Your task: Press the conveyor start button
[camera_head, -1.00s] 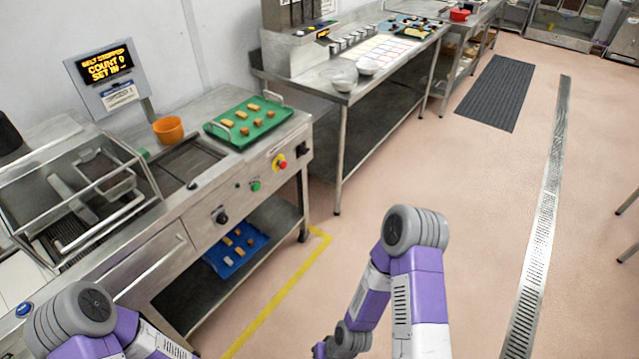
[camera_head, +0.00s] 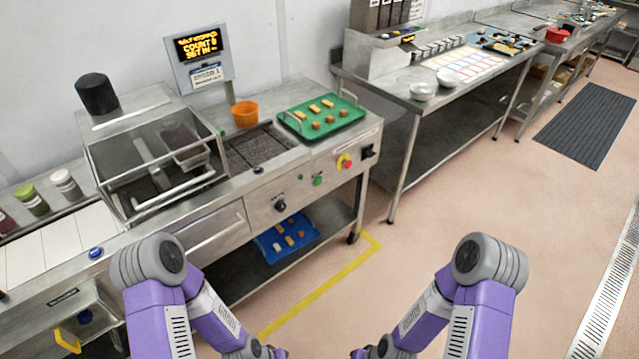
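The conveyor machine's front panel (camera_head: 262,212) carries a green button (camera_head: 318,181), which I take to be the start button. A red button on a yellow base (camera_head: 345,161) sits to its right and a black knob (camera_head: 280,205) to its left. The dark belt (camera_head: 255,148) lies on top. The display (camera_head: 199,46) shows orange text that seems to read belt stopped, count 0. My two purple and grey arms come up from the bottom edge, well short of the panel. Both grippers are out of view below the frame.
A green tray (camera_head: 352,118) with several brown and yellow pieces and an orange bowl (camera_head: 245,113) stand on the machine. A blue tray (camera_head: 268,252) lies on the lower shelf. Yellow floor tape (camera_head: 318,290) runs before the machine.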

